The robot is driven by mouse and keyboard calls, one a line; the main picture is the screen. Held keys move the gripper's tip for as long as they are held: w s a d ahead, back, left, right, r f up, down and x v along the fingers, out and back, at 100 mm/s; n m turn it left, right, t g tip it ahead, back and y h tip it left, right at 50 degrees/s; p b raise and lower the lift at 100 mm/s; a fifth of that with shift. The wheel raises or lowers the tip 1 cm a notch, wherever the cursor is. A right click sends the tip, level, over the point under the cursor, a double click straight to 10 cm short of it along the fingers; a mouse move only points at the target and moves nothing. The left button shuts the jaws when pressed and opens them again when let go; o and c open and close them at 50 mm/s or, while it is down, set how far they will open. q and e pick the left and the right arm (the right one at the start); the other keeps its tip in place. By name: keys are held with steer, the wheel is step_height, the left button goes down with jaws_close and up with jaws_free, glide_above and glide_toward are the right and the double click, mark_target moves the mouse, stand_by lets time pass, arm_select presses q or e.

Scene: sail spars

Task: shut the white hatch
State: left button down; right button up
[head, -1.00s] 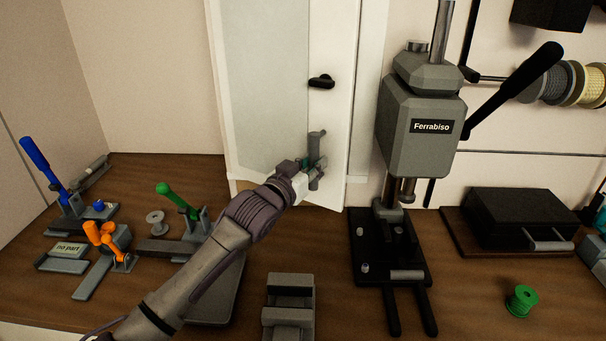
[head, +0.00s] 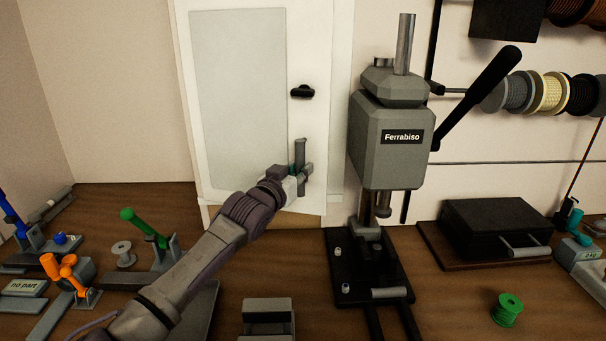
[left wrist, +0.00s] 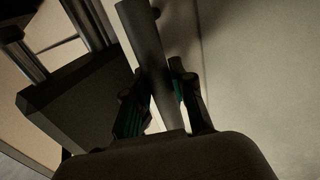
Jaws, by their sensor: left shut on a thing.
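The white hatch (head: 306,60) stands at the back of the bench, with a pale grey panel and a black latch knob (head: 302,92). It looks nearly flush with its frame; I cannot tell whether it is fully shut. A grey upright bar handle (head: 300,149) sits low on its right side. My left gripper (head: 301,178) is shut on this handle. In the left wrist view the handle (left wrist: 143,35) runs between the two fingers (left wrist: 158,98), and the pale hatch surface lies to the right. My right gripper is in neither view.
A grey press (head: 393,145) marked Ferrabiso stands close right of the hatch. A black case (head: 495,232) lies farther right, near a green spool (head: 507,310). Toggle clamps with green (head: 143,227), orange (head: 62,268) and blue handles stand left on the bench.

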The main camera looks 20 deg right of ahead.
arm_select(q)
steer(key=shift+w+d+f+b, duration=0.1)
steer(key=shift+d+f+b, duration=0.1)
steer(key=shift+d, duration=0.15)
steer(key=shift+w+d+f+b, duration=0.1)
steer(key=shift+d+b, duration=0.05)
steer(key=shift+d, duration=0.15)
steer(key=shift+w+d+r+b, duration=0.15)
steer(key=shift+w+b, duration=0.2)
steer(key=shift+w, duration=0.2)
steer(key=shift+w+d+r, duration=0.1)
steer(key=shift+d, duration=0.1)
steer(key=c, duration=0.9)
jaws_free()
steer(key=shift+d, duration=0.1)
steer(key=v, duration=0.6)
steer(key=shift+s+a, duration=0.45)
steer(key=shift+a, duration=0.1)
